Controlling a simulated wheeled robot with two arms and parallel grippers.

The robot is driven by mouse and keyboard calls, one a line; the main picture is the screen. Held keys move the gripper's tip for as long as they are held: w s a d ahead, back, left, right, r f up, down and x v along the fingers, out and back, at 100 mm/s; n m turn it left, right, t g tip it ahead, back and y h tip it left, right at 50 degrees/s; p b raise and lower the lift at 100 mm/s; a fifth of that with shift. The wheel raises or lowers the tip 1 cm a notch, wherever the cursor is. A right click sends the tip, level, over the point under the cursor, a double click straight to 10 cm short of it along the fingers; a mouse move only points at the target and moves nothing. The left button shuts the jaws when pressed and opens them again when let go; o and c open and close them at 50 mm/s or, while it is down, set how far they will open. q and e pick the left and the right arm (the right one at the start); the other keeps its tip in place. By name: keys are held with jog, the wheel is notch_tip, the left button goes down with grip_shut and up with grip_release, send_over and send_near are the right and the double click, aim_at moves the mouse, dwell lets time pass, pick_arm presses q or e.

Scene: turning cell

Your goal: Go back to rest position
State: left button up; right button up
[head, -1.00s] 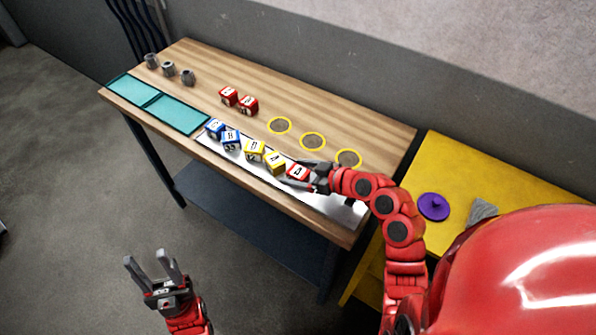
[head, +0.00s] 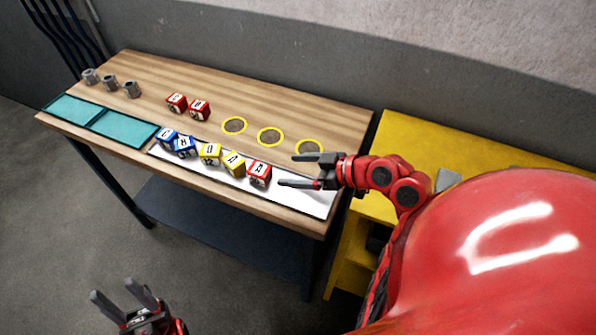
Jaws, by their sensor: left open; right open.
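My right gripper (head: 304,171) is open and empty over the right end of the white strip (head: 305,198) on the wooden table. Its fingers point left, apart from the nearest red block (head: 259,174). My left gripper (head: 122,294) is open and empty at the lower left, over the floor in front of the table. A row of blocks sits on the white strip: two blue blocks (head: 184,146), two yellow blocks (head: 209,154) and that red block.
Two more red blocks (head: 199,110) stand behind the row. Several yellow rings (head: 270,137) mark the table (head: 300,115) at right. A teal tray (head: 124,128) and metal nuts (head: 131,89) are at left. A yellow table (head: 430,140) adjoins at right.

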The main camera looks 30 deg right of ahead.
jog(key=shift+s+d+r, duration=0.15)
jog(key=shift+s+d, duration=0.05)
jog(key=shift+s, duration=0.1)
jog(key=shift+r, duration=0.1)
